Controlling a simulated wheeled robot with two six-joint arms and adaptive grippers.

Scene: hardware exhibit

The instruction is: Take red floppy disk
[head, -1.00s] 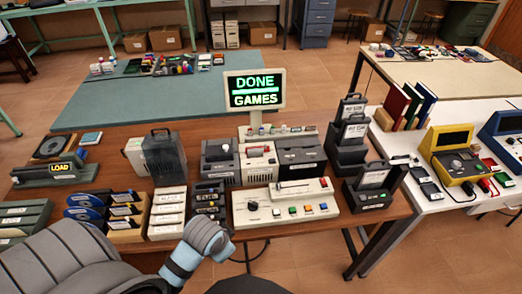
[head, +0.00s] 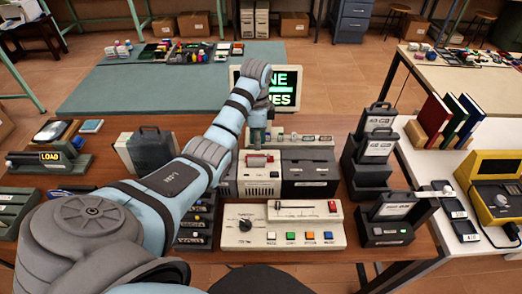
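A small red piece (head: 257,160) sits at the top front of the white drive unit (head: 259,185). It may be the red floppy disk, but it is too small to be sure. My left arm reaches across from the lower left, and my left gripper (head: 258,140) points down just above and behind this red piece. Its fingers are small and partly hidden by the wrist, so I cannot tell whether they are open or shut, or whether they touch anything. My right gripper is not in view.
A dark drive unit (head: 309,176) stands right of the white one. A console (head: 292,226) with coloured buttons is in front. The monitor (head: 288,90) behind is partly covered by my arm. Stacked black holders (head: 369,165) stand to the right. My arm hides things on the left.

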